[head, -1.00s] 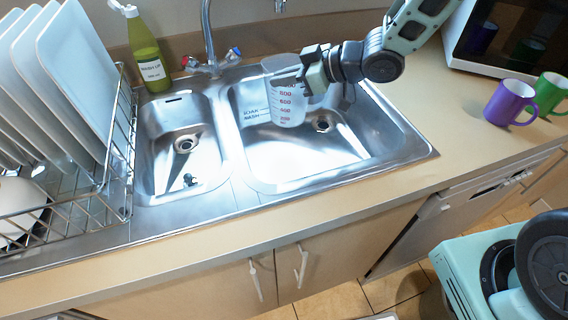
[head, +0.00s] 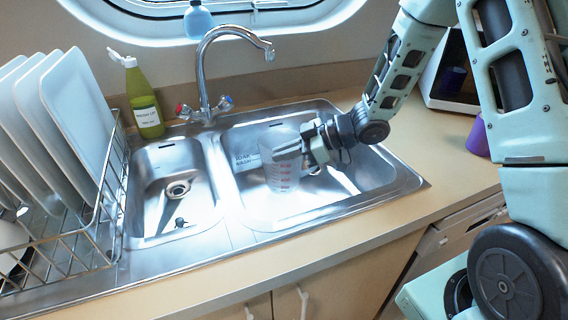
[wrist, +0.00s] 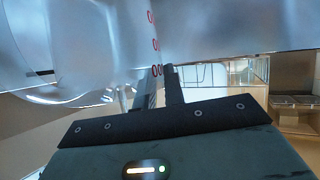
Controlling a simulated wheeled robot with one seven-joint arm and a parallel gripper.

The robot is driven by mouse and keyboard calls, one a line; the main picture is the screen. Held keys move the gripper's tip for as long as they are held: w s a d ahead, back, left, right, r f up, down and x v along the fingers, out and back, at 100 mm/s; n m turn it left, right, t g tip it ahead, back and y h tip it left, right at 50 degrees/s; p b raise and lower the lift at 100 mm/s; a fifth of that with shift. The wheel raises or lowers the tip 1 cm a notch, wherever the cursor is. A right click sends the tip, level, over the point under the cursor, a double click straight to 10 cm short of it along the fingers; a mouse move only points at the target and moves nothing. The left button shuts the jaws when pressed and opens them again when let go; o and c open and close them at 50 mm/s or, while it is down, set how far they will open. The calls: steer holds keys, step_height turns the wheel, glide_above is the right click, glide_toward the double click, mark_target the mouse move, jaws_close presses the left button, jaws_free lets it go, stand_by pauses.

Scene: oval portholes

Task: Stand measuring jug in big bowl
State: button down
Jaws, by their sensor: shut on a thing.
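The measuring jug (head: 283,176) is clear with red markings and appears upright in the head view, over the big bowl. The big bowl (head: 345,185) is the larger right-hand steel basin of the sink. My gripper (head: 305,150) is shut on the jug's right side near its top. In the wrist view the jug (wrist: 90,50) fills the upper left, with my gripper's fingers (wrist: 160,85) against it. I cannot tell whether the jug's base touches the basin floor. The jug and gripper hide part of the basin and its drain.
The tap (head: 203,75) arches behind the sink. A dish rack (head: 75,245) with white plates (head: 75,110) is at far left. A purple mug (head: 478,138) stands right, partly hidden.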

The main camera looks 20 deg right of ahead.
mark_target(289, 163)
steer(key=shift+f, duration=1.5)
steer(key=c, duration=1.5)
jaws_free()
